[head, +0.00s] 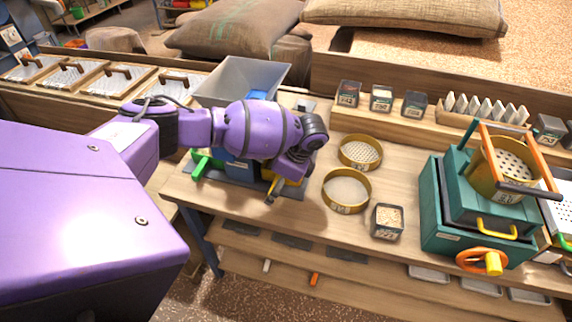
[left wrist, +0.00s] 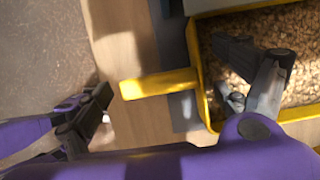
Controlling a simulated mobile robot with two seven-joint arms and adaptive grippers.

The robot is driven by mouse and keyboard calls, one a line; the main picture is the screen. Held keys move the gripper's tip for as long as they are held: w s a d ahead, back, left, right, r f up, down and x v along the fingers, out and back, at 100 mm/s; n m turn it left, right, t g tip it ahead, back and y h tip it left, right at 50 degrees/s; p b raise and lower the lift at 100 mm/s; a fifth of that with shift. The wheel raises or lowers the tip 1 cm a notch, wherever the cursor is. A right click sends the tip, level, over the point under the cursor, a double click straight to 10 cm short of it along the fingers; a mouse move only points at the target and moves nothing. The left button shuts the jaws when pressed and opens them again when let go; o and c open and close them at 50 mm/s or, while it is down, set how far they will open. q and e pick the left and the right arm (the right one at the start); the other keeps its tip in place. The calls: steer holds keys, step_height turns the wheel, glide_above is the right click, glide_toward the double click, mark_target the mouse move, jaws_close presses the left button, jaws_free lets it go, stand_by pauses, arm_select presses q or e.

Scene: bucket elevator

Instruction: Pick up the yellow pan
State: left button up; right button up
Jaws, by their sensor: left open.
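The yellow pan (left wrist: 204,70) shows in the left wrist view, filled with brown grains, with its flat yellow handle (left wrist: 160,83) pointing left. In the head view only a bit of the yellow pan (head: 267,174) shows, the rest being hidden behind my left gripper. My left gripper (head: 282,185) is over the front edge of the bench at the pan. In the left wrist view my left gripper (left wrist: 168,85) is open. One finger is on the left past the handle's end, the other over the pan's grains. I cannot tell whether it touches anything. My right gripper is out of view.
A grey hopper (head: 240,80) stands behind my left arm. Two round sieves (head: 346,205) and a small grain box (head: 388,222) are to the right. A teal machine (head: 470,215) with an orange wheel stands farther right. A green handle (head: 200,168) is left of my gripper.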

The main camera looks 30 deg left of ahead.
arm_select(q)
steer(key=c, duration=2.1)
